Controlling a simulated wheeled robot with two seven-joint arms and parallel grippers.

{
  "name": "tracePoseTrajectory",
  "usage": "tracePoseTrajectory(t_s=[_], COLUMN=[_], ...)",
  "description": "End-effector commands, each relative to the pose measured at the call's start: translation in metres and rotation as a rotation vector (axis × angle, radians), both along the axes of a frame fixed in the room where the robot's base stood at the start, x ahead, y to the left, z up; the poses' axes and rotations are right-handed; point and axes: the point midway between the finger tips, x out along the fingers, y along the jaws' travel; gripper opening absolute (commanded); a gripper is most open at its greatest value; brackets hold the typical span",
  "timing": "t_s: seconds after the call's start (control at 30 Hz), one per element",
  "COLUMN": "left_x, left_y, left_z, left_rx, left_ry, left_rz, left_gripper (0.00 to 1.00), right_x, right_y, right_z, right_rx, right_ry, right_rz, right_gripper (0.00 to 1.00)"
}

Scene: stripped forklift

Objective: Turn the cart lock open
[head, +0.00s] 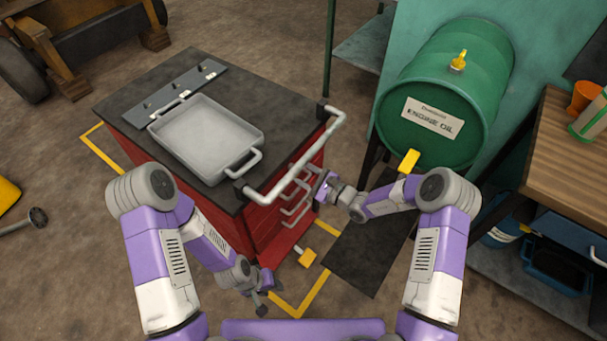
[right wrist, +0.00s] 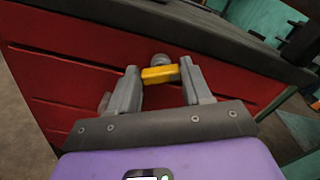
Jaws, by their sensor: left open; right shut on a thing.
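The red cart (head: 225,222) with a dark top stands in front of me, its handle rail and drawers toward my right arm. The cart lock (right wrist: 160,75) is a yellow turning piece on a round grey mount at the cart's red side. My right gripper (right wrist: 158,84) is shut on it, with the yellow bar lying across between the two fingers. In the head view my right gripper (head: 324,188) is by the cart's drawer side, and the lock is hidden there. My left gripper (head: 262,291) is open and empty, low in front of the cart, touching nothing I can see.
A grey tray (head: 205,135) sits on the cart top. A yellow pedal (head: 307,257) sticks out at the cart's foot. A green oil drum (head: 440,95) and a wooden bench (head: 560,165) stand at the right. A dark mat (head: 365,255) lies on the floor.

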Motion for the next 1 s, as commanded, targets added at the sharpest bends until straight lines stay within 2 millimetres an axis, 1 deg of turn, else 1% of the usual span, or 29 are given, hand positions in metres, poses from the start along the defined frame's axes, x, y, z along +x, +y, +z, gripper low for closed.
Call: tracePoseTrajectory(t_s=[0.47,0.8,1.0], left_x=[0.0,0.0,0.0], left_y=[0.0,0.0,0.0], left_z=[-0.023,-0.048,-0.062], left_rx=[0.0,0.0,0.0], left_ry=[0.0,0.0,0.0], left_rz=[0.0,0.0,0.0], left_gripper=[0.43,0.43,0.43], right_x=[-0.002,-0.002,-0.002], right_y=[0.001,0.001,0.001], right_z=[-0.004,-0.007,-0.007], right_rx=[-0.267,-0.452,-0.542], right_ry=[-0.367,-0.622,-0.745], right_rz=[0.001,0.001,0.0], right_gripper=[0.18,0.18,0.18])
